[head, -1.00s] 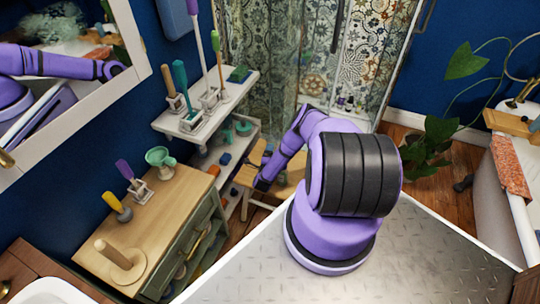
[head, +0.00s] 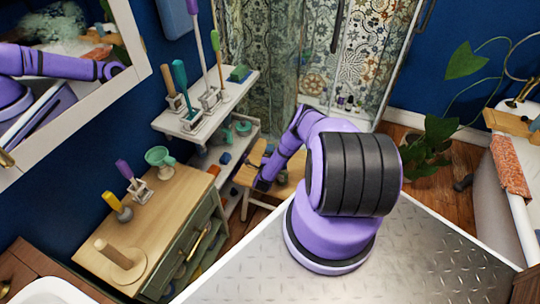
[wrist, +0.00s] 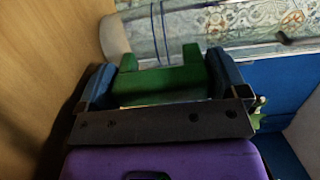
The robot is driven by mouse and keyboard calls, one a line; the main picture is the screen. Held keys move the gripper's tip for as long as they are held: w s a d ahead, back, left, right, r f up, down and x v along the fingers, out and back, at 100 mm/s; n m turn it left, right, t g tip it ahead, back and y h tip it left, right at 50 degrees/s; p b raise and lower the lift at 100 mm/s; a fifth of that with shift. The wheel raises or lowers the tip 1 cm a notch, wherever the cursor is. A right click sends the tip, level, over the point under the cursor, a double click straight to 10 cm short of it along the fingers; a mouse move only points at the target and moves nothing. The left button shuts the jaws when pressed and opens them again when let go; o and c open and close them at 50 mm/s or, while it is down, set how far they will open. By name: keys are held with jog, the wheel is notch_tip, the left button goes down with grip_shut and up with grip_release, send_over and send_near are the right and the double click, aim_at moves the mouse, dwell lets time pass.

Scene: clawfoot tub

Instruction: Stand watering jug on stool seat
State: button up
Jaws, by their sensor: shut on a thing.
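The stool (head: 291,174) is light wood and stands behind my arm, partly hidden by it. My gripper (wrist: 163,82) shows in the wrist view with its two dark blue fingers shut on a green thing, which I take to be the watering jug (wrist: 165,80). Only a blocky green part of it shows between the fingers. In the head view my gripper (head: 263,185) is a dark shape at the stool seat's left side, and the jug cannot be made out there. A wooden surface (wrist: 45,70) fills the left of the wrist view. I cannot tell whether the jug touches the seat.
A white shelf unit (head: 245,88) with brushes stands close left of the stool. A wooden-topped cabinet (head: 165,215) is at the left front. The glass shower (head: 355,50) is behind, a plant (head: 430,150) and tub (head: 490,195) are to the right.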

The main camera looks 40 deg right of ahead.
jog(key=shift+f, duration=0.3)
dwell(0.5)
jog(key=o, duration=1.2)
jog(key=shift+s+a, duration=0.1)
jog(key=shift+a, duration=0.05)
jog(key=shift+v, duration=4.1)
jog(key=shift+f, duration=0.1)
jog(key=shift+v, duration=5.4)
jog(key=shift+s, duration=0.1)
